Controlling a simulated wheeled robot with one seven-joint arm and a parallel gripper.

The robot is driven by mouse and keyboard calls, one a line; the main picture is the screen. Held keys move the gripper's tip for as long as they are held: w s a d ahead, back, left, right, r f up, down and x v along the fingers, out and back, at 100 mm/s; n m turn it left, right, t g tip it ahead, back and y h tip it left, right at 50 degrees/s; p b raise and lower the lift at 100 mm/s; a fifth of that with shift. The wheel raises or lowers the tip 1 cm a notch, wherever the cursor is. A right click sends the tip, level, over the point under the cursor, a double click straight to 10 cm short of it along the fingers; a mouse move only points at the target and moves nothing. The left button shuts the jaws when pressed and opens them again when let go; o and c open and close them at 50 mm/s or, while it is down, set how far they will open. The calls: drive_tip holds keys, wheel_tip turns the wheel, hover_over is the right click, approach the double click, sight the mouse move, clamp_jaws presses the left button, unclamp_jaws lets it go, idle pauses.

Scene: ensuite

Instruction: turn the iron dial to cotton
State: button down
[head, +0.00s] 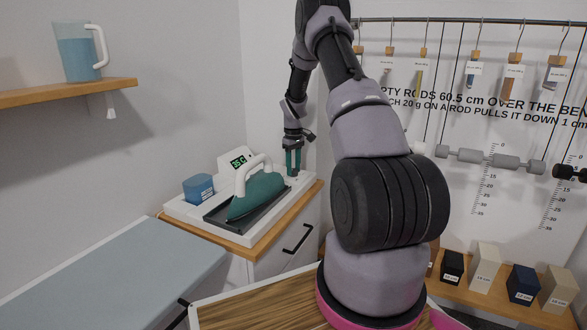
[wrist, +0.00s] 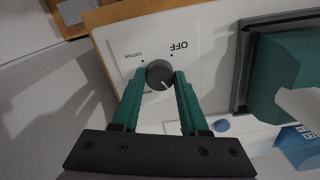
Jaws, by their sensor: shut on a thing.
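The dark round dial (wrist: 157,70) sits on a white panel (wrist: 205,24) in the wrist view. "OFF" and "COTTON" are printed around it, and another label is partly hidden by a finger. A pale mark on the dial points toward the lower right of the picture, away from "COTTON". My gripper (wrist: 159,79) has its teal fingers shut on either side of the dial. In the head view my gripper (head: 293,172) reaches down to the station's back right corner, and the dial cannot be made out. The teal iron (head: 258,196) with a white handle rests on a dark tray (head: 222,222).
A green-digit display (head: 238,161) and a blue box (head: 198,188) stand by the iron. The white station sits on a wooden-topped cabinet (head: 262,247). A grey-blue board (head: 120,282) lies in front. A shelf at left holds a jug (head: 77,55). Hanging rods are at right.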

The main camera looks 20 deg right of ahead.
drive_tip(key=m, duration=0.4)
drive_tip(key=shift+m, duration=0.3)
drive_tip(key=m, duration=0.3)
drive_tip(key=shift+m, duration=0.3)
drive_tip(key=m, duration=0.4)
drive_tip(key=shift+m, duration=0.3)
drive_tip(key=m, duration=0.3)
drive_tip(key=shift+m, duration=0.3)
drive_tip(key=m, duration=1.2)
drive_tip(key=shift+m, duration=2.2)
